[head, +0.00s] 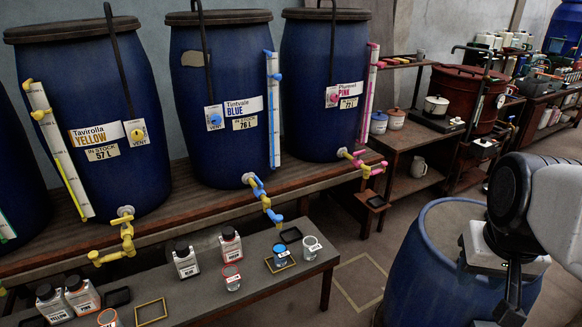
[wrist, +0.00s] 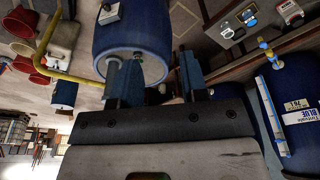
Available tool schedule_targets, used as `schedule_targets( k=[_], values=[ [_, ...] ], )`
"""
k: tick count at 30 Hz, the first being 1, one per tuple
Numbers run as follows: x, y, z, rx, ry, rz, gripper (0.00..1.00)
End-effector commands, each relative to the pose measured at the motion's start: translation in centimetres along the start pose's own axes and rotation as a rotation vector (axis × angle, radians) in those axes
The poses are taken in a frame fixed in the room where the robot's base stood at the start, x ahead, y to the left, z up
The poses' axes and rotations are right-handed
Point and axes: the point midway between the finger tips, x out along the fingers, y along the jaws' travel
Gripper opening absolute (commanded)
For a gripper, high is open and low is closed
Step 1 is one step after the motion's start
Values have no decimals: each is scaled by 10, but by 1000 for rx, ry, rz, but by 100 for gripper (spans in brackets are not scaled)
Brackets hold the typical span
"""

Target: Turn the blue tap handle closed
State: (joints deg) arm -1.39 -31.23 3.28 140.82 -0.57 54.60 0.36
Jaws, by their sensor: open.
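The blue tap (head: 262,195) sticks out from the foot of the middle vat, labelled Tintvale BLUE (head: 222,100). It has blue parts and yellow fittings, and its handle is too small to read its exact angle. The tap also shows at the upper right of the wrist view (wrist: 266,48), with the blue vat (wrist: 298,95) below it. My gripper (wrist: 153,78) is open and empty, its two dark fingers apart over a blue drum. It is well away from the tap, to its right in the head view.
An open blue drum (head: 425,265) stands on the floor at the right, beside my arm. A low bench (head: 215,290) with bottles and cans stands below the taps. Yellow (head: 125,235) and pink (head: 360,162) taps flank the blue one. A yellow pipe (wrist: 45,45) runs at the wrist view's left.

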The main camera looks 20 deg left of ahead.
Motion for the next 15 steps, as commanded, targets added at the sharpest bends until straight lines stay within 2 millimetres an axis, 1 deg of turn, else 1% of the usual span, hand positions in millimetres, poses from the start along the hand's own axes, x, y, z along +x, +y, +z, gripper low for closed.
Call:
schedule_targets(
  k=[1,3,9,15],
  values=[
    [-2,-3,-13,-10,-4,-2,40],
    [-5,-7,-29,-24,-7,-4,40],
    [-12,-20,-76,-64,-17,-11,40],
    [-15,-36,-123,-102,-30,-17,40]
  ],
)
